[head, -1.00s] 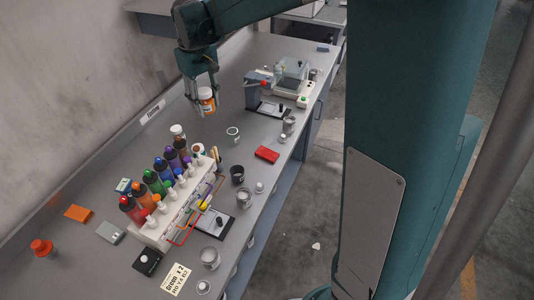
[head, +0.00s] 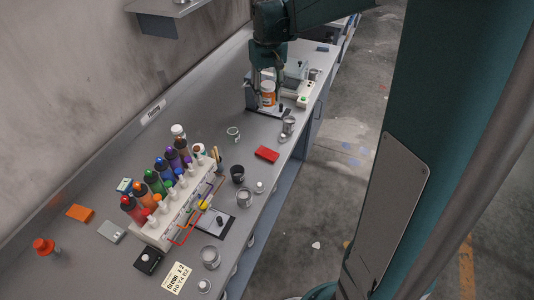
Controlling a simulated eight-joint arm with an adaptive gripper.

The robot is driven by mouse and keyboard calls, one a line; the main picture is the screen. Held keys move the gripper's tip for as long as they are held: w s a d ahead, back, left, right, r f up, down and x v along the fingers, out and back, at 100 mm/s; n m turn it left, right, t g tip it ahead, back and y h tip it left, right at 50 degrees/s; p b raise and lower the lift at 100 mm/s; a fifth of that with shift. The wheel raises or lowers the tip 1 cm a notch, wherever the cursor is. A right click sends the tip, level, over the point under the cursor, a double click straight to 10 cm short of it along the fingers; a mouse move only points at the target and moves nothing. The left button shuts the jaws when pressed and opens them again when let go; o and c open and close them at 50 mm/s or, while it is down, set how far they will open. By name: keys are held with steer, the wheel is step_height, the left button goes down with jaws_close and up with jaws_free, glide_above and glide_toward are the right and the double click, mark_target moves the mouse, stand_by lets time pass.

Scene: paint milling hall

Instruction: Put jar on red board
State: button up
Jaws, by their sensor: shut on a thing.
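My gripper (head: 265,88) is shut on a jar (head: 268,99) with an orange band and a white lid or top, held upright. It is in the far part of the bench, in front of the grey apparatus. Whether the jar's base is clear of the surface below cannot be told.
A white rack (head: 152,232) with several coloured bottles fills the near left. Small metal cans (head: 288,125) and a dark cup (head: 238,173) stand around the red board. The bench's middle (head: 200,125) is mostly clear.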

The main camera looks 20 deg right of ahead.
glide_above(267, 153)
step_height(267, 153, down, 17)
steer(key=shift+f, duration=0.2)
stand_by(0.3)
steer(key=shift+f, duration=2.9)
steer(key=shift+f, duration=0.1)
steer(key=shift+f, duration=2)
steer(key=shift+f+b, duration=0.2)
steer(key=shift+b, duration=0.15)
steer(key=o, duration=1)
steer(key=shift+c, duration=0.2)
steer(key=shift+r, duration=0.2)
